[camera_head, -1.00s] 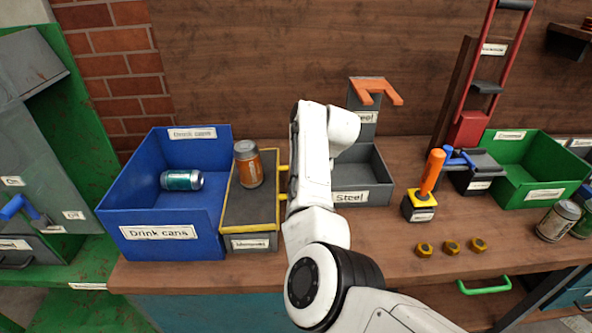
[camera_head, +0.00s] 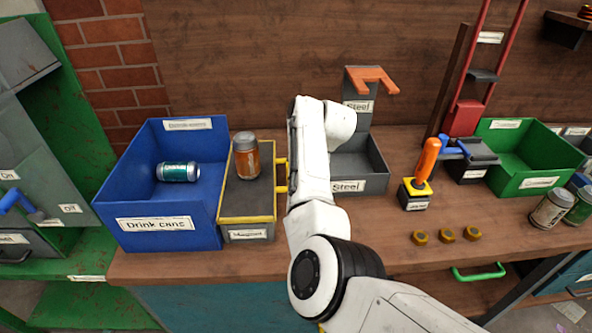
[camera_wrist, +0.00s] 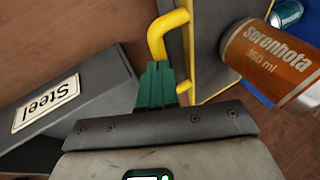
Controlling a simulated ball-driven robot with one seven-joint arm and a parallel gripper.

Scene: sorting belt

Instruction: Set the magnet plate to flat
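The magnet plate (camera_head: 236,205) is a dark slab with yellow edges on a labelled grey base, between the blue bin and the steel bin. Whether it is tilted or flat is hard to tell. An orange can (camera_head: 247,157) stands on it. A yellow handle (camera_head: 281,164) sticks out from the plate's right side; it also shows in the wrist view (camera_wrist: 157,38). My gripper's green fingers (camera_wrist: 157,78) are close together over the handle's bar, hiding part of it, and look shut on it. In the head view my arm hides the gripper.
The blue drink cans bin (camera_head: 155,238) on the left holds a teal can (camera_head: 178,172). The grey steel bin (camera_head: 352,187) stands just right of my arm. Further right are an orange lever (camera_head: 427,160), several small yellow-black pieces and a green bin (camera_head: 538,190).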

